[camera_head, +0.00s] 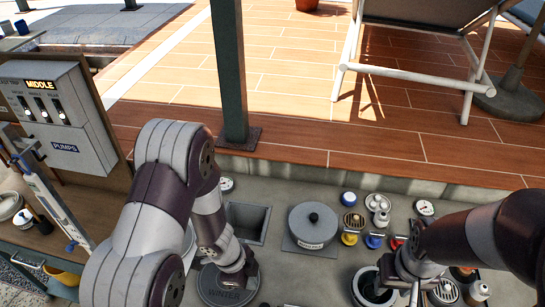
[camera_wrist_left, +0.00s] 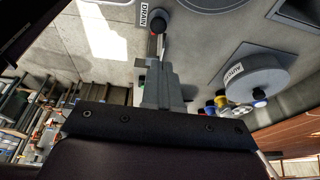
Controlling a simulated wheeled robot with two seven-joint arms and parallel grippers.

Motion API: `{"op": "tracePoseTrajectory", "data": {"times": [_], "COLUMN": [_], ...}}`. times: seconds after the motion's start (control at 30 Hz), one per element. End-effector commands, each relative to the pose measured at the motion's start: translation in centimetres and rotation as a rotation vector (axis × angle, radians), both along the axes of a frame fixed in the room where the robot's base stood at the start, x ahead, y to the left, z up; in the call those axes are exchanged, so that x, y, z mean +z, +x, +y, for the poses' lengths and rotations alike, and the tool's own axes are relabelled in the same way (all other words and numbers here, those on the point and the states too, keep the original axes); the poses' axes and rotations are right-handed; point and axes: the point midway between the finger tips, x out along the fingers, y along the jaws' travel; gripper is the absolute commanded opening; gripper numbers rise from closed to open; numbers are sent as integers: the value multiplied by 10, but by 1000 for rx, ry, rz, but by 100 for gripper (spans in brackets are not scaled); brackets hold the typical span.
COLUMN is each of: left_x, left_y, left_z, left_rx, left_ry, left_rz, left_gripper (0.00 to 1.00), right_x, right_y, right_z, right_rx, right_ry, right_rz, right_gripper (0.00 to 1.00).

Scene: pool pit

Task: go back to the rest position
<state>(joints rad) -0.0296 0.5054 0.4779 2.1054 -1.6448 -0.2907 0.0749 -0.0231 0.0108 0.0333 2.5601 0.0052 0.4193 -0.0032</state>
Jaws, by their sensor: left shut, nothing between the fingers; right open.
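My left arm reaches in from the left in the head view, and its gripper (camera_head: 243,287) hangs low over the round lid marked WINTER (camera_head: 213,293). In the left wrist view the left gripper's grey fingers (camera_wrist_left: 160,62) are closed together and hold nothing.
A grey lidded canister (camera_head: 313,228) stands on the pit floor, right of a square recess (camera_head: 247,222). Blue, yellow and red valves (camera_head: 373,241) and a gauge (camera_head: 425,207) lie to the right. A PUMPS panel (camera_head: 62,130) stands left; a post (camera_head: 229,75) rises at the deck edge.

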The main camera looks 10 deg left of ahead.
Motion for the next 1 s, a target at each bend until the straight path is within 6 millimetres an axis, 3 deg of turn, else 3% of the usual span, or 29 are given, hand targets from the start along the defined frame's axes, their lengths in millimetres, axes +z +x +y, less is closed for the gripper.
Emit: {"op": "tracePoseTrajectory", "data": {"times": [0.13, 0.27, 0.4, 0.47, 0.6, 0.73, 1.0], "left_x": [-2, 0, 10, 14, 14, 23, 28], "left_y": [2, 1, -19, -35, -58, -47, -46], "left_z": [8, 45, 84, 85, 64, 61, 61], "left_rx": [30, 357, 933, 1164, 1547, 1581, 1580], "left_ry": [41, 203, 351, 353, 206, 115, 115], "left_rz": [-4, 14, 65, 117, 217, 160, 157], "left_gripper": [0, 0, 0, 0, 0, 0, 0], "right_x": [0, -5, -53, -75, -129, -142, -137], "right_y": [0, 0, 0, 0, 0, 0, 0], "right_z": [0, 0, 0, 0, 0, 0, 0], "right_rx": [0, 0, 0, 0, 0, 0, 0], "right_ry": [0, 0, 0, 0, 0, 0, 0], "right_rz": [0, 0, 0, 1, 1, 1, -1], "right_gripper": [43, 43, 43, 43, 43, 43, 43]}}
